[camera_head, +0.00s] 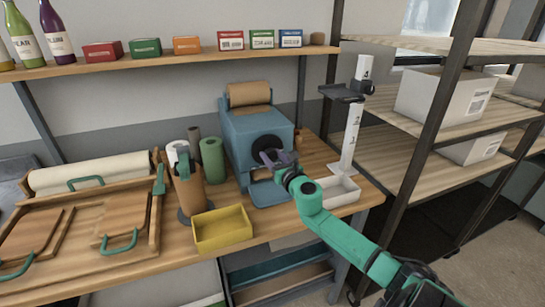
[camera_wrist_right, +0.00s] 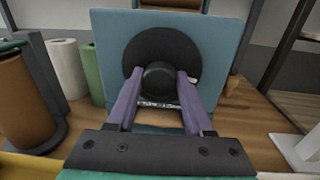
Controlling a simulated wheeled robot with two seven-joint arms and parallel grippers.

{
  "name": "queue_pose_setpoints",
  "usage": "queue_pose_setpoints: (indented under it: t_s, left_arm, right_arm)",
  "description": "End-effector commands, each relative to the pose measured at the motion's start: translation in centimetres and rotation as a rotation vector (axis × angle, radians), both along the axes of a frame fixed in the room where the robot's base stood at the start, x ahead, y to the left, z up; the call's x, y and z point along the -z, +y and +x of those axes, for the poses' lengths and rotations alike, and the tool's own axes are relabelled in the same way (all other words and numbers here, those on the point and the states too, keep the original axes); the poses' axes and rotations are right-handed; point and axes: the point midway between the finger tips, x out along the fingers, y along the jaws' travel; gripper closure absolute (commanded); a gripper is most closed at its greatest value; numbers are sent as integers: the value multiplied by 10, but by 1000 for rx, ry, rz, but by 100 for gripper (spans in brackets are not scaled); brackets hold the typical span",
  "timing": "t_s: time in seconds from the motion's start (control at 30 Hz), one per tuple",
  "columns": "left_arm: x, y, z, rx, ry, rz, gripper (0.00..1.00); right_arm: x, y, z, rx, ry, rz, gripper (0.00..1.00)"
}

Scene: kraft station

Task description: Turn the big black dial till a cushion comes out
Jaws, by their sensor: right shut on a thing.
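A blue machine (camera_head: 241,125) stands on the wooden bench with a roll of brown paper (camera_head: 249,93) on top. Its big black dial (camera_head: 265,143) is on the front face, partly hidden by my right gripper in the head view. In the right wrist view the dial is a round black disc (camera_wrist_right: 148,50) with a raised knob (camera_wrist_right: 159,82) in the middle. My right gripper (camera_wrist_right: 159,88) has its two purple fingers on either side of the knob, shut on it. It also shows in the head view (camera_head: 276,158). I see no cushion. My left gripper is not in view.
A yellow bin (camera_head: 222,229) stands in front of the machine, left of my right arm. A white tray (camera_head: 341,192) with a tall post (camera_head: 352,135) is to the right. Green (camera_head: 212,160) and brown rolls stand left. A metal shelf frame is on the right.

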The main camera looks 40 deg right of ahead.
Motion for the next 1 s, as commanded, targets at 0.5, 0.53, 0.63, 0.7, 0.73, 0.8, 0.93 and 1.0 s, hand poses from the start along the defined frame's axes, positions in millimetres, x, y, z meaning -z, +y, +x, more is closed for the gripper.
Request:
queue_pose_setpoints:
  t_s: [0.5,0.53,0.63,0.7,0.73,0.8,0.93,1.0]
  left_arm:
    - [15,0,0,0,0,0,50]
    - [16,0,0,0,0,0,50]
    - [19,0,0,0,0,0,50]
    - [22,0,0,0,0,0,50]
    - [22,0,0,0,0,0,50]
    - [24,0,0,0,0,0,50]
    - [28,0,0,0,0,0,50]
    - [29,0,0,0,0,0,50]
  right_arm:
    - [2,0,0,0,-98,276,100]
    - [2,0,0,0,-106,301,100]
    - [2,0,0,0,-139,393,100]
    - [2,0,0,0,-161,454,100]
    - [2,0,0,-1,-170,482,100]
    - [2,0,0,-1,-193,546,100]
    - [2,0,0,-1,-234,664,100]
    - [2,0,0,1,-256,725,100]
